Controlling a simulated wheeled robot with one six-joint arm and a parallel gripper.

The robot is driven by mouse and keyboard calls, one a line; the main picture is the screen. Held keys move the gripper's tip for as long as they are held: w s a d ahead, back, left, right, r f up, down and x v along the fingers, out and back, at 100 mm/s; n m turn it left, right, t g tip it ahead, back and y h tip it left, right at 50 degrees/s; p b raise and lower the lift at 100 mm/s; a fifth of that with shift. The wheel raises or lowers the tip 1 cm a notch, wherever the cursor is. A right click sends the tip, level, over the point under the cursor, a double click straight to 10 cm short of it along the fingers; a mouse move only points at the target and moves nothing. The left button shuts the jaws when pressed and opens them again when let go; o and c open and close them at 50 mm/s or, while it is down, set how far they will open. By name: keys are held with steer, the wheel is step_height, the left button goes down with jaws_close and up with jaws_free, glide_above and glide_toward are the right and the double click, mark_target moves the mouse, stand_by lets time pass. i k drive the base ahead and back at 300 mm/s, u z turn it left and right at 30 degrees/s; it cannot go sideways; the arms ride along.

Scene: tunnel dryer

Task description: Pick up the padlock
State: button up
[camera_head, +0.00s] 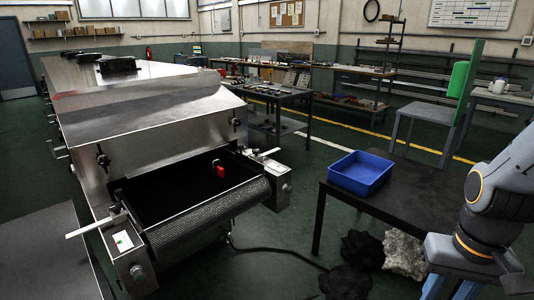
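A small red padlock (221,171) with what looks like a thin light shackle above it shows against the dark mouth of the metal tunnel dryer (140,122). It is above the mesh conveyor belt (215,208) at the near end. I cannot tell whether it hangs or rests on something. My arm stands at the right edge, well apart from the padlock, and only its links show. My gripper is outside the picture.
A black table (405,195) with an empty blue tray (359,173) stands between the dryer and my arm. Dark and pale bundles (403,254) and a cable (275,254) lie on the floor.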

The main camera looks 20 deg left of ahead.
mark_target(220, 171)
steer(key=u, duration=0.05)
steer(key=i, duration=1.45)
steer(key=u, duration=1.2)
steer(key=i, duration=1.25)
steer(key=u, duration=0.9)
